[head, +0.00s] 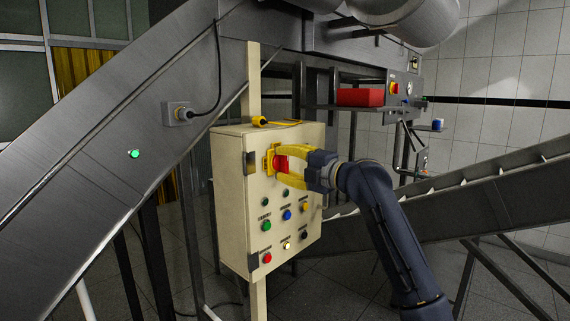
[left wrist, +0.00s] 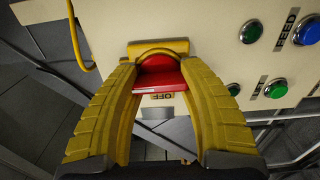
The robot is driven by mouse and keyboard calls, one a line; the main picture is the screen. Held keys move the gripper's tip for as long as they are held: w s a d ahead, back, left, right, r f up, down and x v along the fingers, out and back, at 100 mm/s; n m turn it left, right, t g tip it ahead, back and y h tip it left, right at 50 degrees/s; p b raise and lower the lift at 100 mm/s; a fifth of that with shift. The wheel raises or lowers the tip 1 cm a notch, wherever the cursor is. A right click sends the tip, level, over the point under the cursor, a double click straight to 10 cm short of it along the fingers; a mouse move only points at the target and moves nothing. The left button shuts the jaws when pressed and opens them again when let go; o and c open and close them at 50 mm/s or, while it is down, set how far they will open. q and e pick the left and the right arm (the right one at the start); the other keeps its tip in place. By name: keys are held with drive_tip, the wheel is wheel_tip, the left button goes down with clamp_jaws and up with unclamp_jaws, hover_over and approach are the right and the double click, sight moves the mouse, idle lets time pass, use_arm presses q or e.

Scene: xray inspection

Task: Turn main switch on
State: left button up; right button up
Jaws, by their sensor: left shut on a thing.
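The main switch, a red rotary handle (head: 281,164) on a yellow plate (head: 268,161), is on the upper front of a cream control box (head: 233,190). My left gripper (head: 284,163) reaches it from the right with yellow fingers. In the left wrist view the fingers (left wrist: 158,76) are on both sides of the red handle (left wrist: 160,82), shut on it. An OFF label (left wrist: 162,97) shows beside the handle; the fingers hide part of the plate. My right gripper is not in view.
Several coloured buttons, including a green one (head: 266,227) and a blue one (head: 287,215), are below the switch. A yellow cable lies on top of the box. A sloping metal conveyor (head: 140,110) stands left, another (head: 490,205) right. A red box (head: 360,97) sits on a shelf behind.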

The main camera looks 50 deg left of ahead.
use_arm(q)
drive_tip(key=shift+m, duration=0.3)
drive_tip(key=o, duration=1.4)
drive_tip(key=shift+w+d, duration=0.1)
drive_tip(key=shift+d, duration=0.2)
drive_tip(key=shift+o, duration=0.2)
drive_tip(key=d, duration=0.7)
drive_tip(key=shift+w, duration=0.45)
drive_tip(key=shift+a, duration=0.1)
